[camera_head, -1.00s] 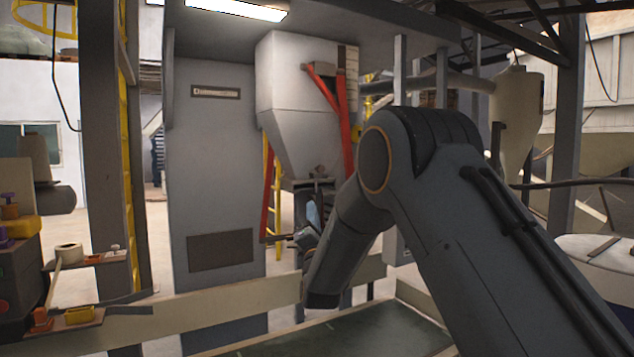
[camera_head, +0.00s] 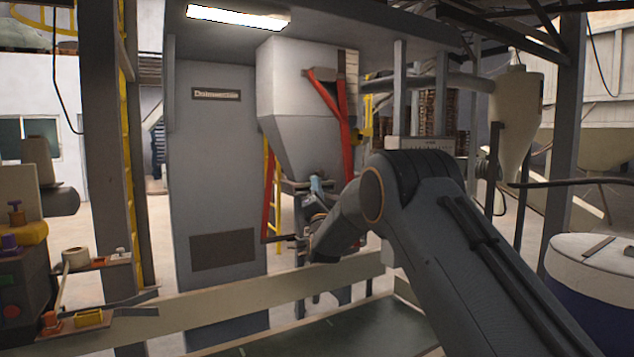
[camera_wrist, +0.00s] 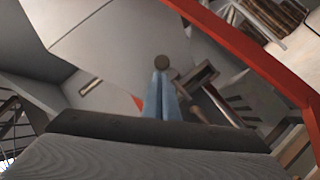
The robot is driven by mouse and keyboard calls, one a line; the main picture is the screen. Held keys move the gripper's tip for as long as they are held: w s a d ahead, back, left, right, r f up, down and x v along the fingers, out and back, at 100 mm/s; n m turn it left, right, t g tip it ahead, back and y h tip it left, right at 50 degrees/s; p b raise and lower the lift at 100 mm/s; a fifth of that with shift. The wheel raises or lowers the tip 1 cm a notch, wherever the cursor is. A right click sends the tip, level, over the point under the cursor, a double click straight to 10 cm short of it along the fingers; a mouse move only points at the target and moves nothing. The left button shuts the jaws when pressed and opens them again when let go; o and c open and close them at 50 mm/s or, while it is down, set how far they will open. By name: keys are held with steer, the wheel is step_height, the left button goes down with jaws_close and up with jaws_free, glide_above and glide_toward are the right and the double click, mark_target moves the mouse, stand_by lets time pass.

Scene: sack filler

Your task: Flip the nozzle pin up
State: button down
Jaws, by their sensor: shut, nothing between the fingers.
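The sack filler's pale hopper (camera_head: 300,105) narrows down to a small nozzle area in the middle of the head view. My gripper (camera_head: 316,180) points up just below the hopper's lower end. In the wrist view my blue gripper fingers (camera_wrist: 162,82) are together with nothing between them. A small round dark knob (camera_wrist: 162,62) shows right at their tips, in line with them; it may be the nozzle pin. I cannot tell whether the fingers touch it. The nozzle pin is too small to make out in the head view.
Red struts (camera_head: 343,115) flank the hopper, and one crosses close on the right in the wrist view (camera_wrist: 250,58). A tall grey cabinet (camera_head: 215,180) stands to the left. A pale rail (camera_head: 240,305) runs low in front. A white-topped drum (camera_head: 597,262) stands at right.

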steer(key=shift+w+d+r, duration=0.15)
steer(key=shift+r, duration=2)
steer(key=b, duration=0.3)
glide_toward(317, 172)
steer(key=a, duration=0.2)
steer(key=a+b+v, duration=0.1)
steer(key=v, duration=0.5)
steer(key=shift+s+d+b, duration=0.2)
steer(key=shift+d+b, duration=0.1)
steer(key=shift+b, duration=0.05)
